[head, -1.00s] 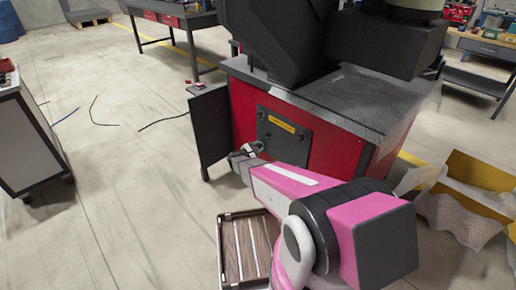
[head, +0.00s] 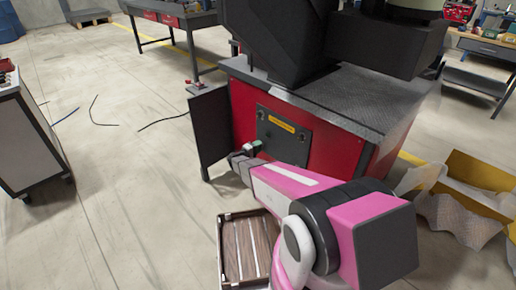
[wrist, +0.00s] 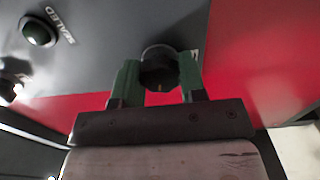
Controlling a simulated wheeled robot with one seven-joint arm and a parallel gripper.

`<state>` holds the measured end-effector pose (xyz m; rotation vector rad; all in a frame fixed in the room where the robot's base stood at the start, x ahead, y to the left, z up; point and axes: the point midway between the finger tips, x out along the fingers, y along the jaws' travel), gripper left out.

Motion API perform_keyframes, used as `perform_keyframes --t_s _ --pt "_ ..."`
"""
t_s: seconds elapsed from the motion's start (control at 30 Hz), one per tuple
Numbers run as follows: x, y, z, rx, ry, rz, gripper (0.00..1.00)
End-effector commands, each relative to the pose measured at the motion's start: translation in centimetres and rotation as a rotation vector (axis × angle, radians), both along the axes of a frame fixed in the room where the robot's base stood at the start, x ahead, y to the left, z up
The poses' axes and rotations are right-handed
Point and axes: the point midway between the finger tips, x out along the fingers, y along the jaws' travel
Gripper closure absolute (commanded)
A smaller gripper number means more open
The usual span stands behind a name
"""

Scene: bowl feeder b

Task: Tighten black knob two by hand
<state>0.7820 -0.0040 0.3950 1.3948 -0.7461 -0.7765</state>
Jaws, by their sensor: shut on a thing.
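My gripper (wrist: 158,82) has its two green fingers on either side of a round black knob (wrist: 158,58) in the wrist view and is shut on it. The knob sits on the dark grey panel (wrist: 115,45), near the panel's edge. In the head view my gripper (head: 252,147) is at the lower left of this panel (head: 282,142), which has a yellow label and sits on the red machine base. The fingers hide the held knob there. I see no number on it.
A green-capped round part (wrist: 38,31) beside the word SEALED and another dark knob (wrist: 9,88) are on the left in the wrist view. A dark door (head: 209,132) stands open left of the panel. A wooden crate (head: 232,252) lies on the floor below.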

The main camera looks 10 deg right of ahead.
Motion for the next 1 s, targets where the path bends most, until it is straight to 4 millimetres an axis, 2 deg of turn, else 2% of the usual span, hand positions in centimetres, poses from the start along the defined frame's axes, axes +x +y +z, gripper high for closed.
perform_keyframes --t_s 0.4,0.97,1.0 --pt "-0.14 0.08 -0.10 0.108 -0.156 0.000 0.85" --pt "-0.16 0.09 -0.12 0.122 -0.177 -0.001 0.85" --pt "-0.17 0.09 -0.13 0.121 -0.176 -0.001 0.49"
